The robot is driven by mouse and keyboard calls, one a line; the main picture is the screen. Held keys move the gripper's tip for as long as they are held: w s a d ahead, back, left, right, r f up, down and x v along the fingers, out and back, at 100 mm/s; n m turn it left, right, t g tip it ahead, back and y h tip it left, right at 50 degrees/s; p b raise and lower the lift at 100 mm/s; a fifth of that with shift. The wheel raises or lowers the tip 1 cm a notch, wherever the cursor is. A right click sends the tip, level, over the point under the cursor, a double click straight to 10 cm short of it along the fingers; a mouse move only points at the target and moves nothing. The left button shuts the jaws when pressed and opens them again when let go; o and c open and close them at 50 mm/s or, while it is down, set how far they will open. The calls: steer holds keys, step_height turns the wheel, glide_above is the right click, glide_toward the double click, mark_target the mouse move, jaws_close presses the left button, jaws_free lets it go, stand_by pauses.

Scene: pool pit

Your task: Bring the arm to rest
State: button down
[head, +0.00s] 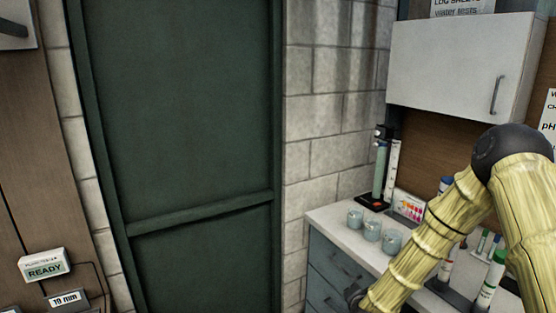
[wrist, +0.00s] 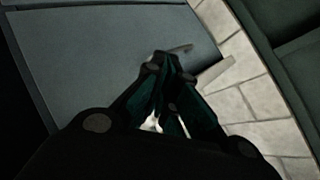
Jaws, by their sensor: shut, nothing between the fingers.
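My arm, sleeved in ribbed yellow, comes in from the right of the head view and bends down at a dark joint. In the wrist view my gripper (wrist: 167,62) is shut, its dark fingertips together with nothing between them. It points at a grey-blue drawer front (wrist: 100,50), and a handle shows just beyond the tips. I cannot tell whether the tips touch it. In the head view the gripper's end lies at the bottom edge, mostly out of frame, by the drawers (head: 335,268).
A white counter (head: 325,219) carries several glass beakers (head: 371,231), a tube stand (head: 378,175) and marker-like bottles (head: 490,275), close to my arm. A white wall cabinet (head: 455,65) hangs above. A dark green door (head: 180,110) and a block wall (head: 320,120) stand left of it.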

steer(key=s+a+f+n+g+y, duration=0.1)
steer(key=s+a+f+n+g, duration=0.15)
steer(key=s+f, duration=0.8)
steer(key=s+a+f+n+g+y, duration=0.1)
steer(key=s+f+n+g, duration=0.4)
steer(key=s, duration=1)
steer(key=s+d+f+n+g, duration=0.1)
steer(key=s+f+n+g, duration=0.1)
steer(key=s, duration=0.9)
steer(key=s+d+f+n+g, duration=0.1)
steer(key=s+f+n+g, duration=0.1)
steer(key=s, duration=1)
steer(key=shift+s+h, duration=0.3)
steer(key=shift+h, duration=0.1)
steer(key=shift+g, duration=0.25)
